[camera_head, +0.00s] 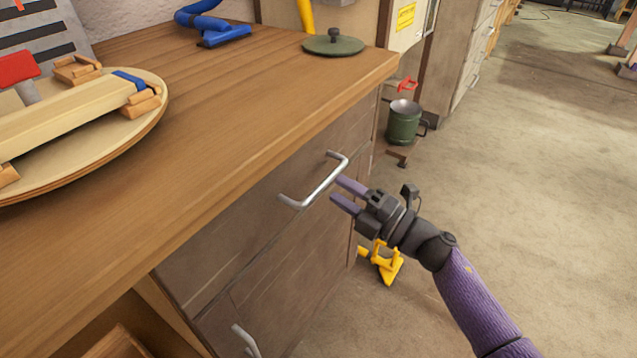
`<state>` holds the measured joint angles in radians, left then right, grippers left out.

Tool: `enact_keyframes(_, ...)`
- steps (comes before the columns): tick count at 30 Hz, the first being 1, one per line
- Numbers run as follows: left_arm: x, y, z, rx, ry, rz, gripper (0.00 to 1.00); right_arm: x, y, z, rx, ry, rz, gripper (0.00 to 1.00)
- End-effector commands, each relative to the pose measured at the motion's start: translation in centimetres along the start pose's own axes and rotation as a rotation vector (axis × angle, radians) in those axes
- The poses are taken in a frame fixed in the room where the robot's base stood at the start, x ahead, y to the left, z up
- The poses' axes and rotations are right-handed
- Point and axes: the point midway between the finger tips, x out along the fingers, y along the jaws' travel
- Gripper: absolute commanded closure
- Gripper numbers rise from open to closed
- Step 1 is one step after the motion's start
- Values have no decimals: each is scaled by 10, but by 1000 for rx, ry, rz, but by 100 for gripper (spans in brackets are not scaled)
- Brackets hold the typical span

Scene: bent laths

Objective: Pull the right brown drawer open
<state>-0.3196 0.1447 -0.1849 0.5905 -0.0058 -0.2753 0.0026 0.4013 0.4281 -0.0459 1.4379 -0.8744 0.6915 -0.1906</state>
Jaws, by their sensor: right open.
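The right brown drawer (242,243) is in the front of the wooden cabinet, under the worktop, and looks closed. Its silver bar handle (318,184) stands out from the drawer front. My right gripper (341,194) comes in from the right, with its two purple fingers spread and pointing at the handle. The fingertips are close to the handle's right part; I cannot tell whether they touch it. Nothing is between the fingers. My left gripper is not in view.
A second handle (246,341) sits lower on the cabinet. On the worktop (235,105) are a round board (150,112) with wooden pieces, a blue tool (222,36) and a green lid (333,45). A green mug (404,124) and a yellow object (386,264) are beyond the gripper.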

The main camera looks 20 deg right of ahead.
Motion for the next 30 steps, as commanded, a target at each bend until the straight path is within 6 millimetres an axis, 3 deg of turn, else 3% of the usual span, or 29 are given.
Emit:
enact_keyframes(6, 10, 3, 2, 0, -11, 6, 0, 33, -2, 0, 1, 0, -1, 50)
enact_keyframes(16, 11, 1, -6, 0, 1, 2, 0, 40, 0, 0, 1, 0, -1, 50)
enact_keyframes(23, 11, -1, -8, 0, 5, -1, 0, 40, 0, 0, 1, 0, -1, 97)
enact_keyframes(30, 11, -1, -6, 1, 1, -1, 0, 40, 0, 0, 1, 0, -1, 100)
